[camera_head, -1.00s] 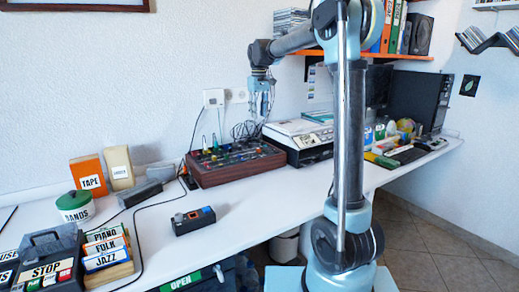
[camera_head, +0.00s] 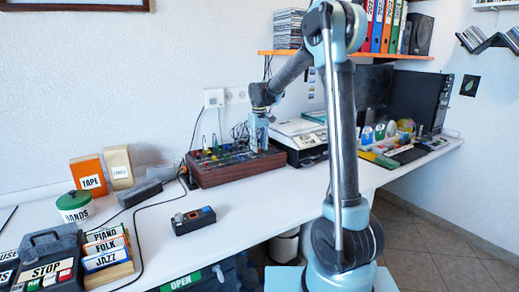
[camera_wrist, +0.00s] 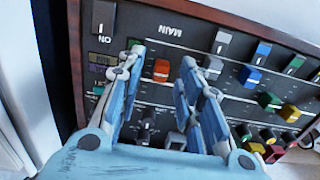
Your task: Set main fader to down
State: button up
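The mixer (camera_head: 228,172) is a wood-sided box with a dark panel on the white table. In the wrist view its panel shows an upside-down MAIN label (camera_wrist: 170,30). A red cap (camera_wrist: 161,71) lies in line with that label; I take it as the main fader's cap. My gripper (camera_wrist: 163,62) is open, with its blue fingers on either side of the red cap. I cannot tell whether a finger touches it. In the head view my gripper (camera_head: 259,138) is low over the mixer's right part and hides that part.
Beside the red cap are a grey cap (camera_wrist: 221,42), a blue cap (camera_wrist: 261,54) and several coloured knobs. An ON switch (camera_wrist: 103,20) is at the upper left.

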aim_at(261, 154)
jog(key=shift+f, duration=0.6)
grip_shut()
jog(key=shift+s+d, duration=0.5)
jog(key=shift+s, duration=0.2)
grip_release()
notch_tip(261, 154, up, 12)
jog(key=shift+d, duration=0.1)
dwell(0.4)
